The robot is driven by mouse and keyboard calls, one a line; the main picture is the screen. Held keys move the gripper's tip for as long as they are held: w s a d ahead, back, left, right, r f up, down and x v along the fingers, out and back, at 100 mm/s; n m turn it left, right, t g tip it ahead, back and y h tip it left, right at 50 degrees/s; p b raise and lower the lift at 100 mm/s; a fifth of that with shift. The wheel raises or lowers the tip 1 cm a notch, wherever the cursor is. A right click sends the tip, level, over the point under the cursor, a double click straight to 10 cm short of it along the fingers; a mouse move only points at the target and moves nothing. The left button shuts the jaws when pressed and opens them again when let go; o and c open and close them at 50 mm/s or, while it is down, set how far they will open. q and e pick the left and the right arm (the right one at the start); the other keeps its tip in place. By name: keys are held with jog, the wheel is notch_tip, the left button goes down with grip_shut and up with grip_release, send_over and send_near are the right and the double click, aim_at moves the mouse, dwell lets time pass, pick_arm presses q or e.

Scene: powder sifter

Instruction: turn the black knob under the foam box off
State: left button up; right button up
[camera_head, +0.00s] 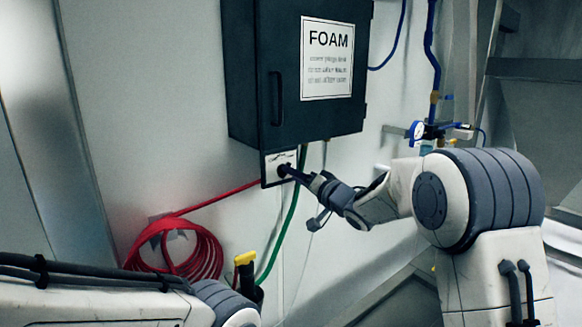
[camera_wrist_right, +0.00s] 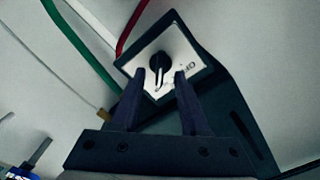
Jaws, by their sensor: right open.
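The dark foam box (camera_head: 245,95) hangs on the wall with a white FOAM label (camera_head: 327,58). A small white plate (camera_head: 270,163) sits under its lower edge. The black round knob (camera_wrist_right: 160,62) is on this plate in the right wrist view, with a pale pointer line toward the bottom of the picture. Lettering on the plate beside it is partly legible. My right gripper (camera_head: 289,171) reaches the plate from the right. In the wrist view its fingers (camera_wrist_right: 159,77) are open, one on each side of the knob's lower part; contact cannot be told. My left gripper is out of view.
A red hose coil (camera_head: 190,250) hangs on the wall at lower left, its line running to the plate. A green hose (camera_head: 288,222) drops below the box. A yellow-topped black object (camera_head: 245,259) stands below. Blue piping with a gauge (camera_head: 418,130) is at right.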

jog(key=shift+p+x, duration=0.3)
jog(key=shift+x, duration=0.8)
grip_shut()
